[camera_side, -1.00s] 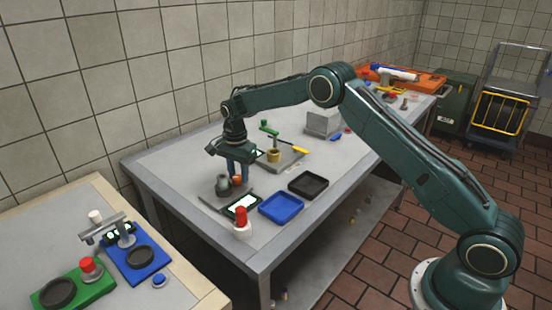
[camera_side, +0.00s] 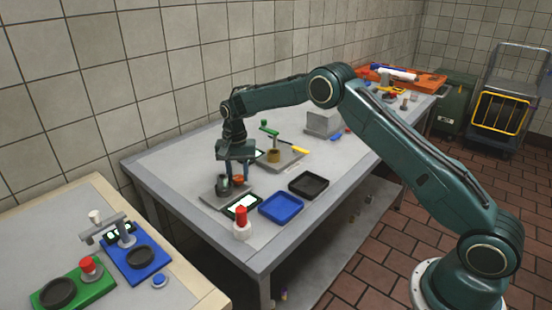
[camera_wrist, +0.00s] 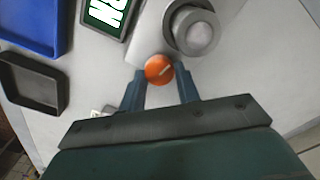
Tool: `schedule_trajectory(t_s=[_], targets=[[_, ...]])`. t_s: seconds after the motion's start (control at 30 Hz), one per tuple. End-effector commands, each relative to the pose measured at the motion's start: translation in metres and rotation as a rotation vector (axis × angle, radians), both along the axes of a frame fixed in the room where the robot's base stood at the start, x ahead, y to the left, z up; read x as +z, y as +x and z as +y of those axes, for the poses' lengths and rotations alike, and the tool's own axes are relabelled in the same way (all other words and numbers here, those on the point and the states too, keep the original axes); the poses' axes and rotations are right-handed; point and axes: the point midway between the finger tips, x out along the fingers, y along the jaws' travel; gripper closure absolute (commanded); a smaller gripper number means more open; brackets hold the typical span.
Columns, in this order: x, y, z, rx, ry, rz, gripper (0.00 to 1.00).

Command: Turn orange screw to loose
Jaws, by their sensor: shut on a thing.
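The orange screw (camera_wrist: 160,69) has a round head with a light mark across its top. It stands on a grey plate (camera_wrist: 148,32) beside a round grey knob-like part (camera_wrist: 193,30). My gripper (camera_wrist: 160,76) is shut on the orange screw, with one blue finger on each side of it. In the side view the gripper (camera_side: 236,178) points straight down, and the screw (camera_side: 238,180) shows small between the fingers. The screw's lower part is hidden.
Behind is a plate with a brass-coloured cup (camera_side: 273,156) and a yellow-handled tool (camera_side: 299,149).

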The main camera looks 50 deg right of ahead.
Motion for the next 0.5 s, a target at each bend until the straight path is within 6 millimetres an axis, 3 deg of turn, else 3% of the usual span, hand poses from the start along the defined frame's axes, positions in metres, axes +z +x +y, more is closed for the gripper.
schedule_trajectory(t_s=[0.5], targets=[[0.0004,0.0003,0.0007,0.269,0.001,0.001,0.91]])
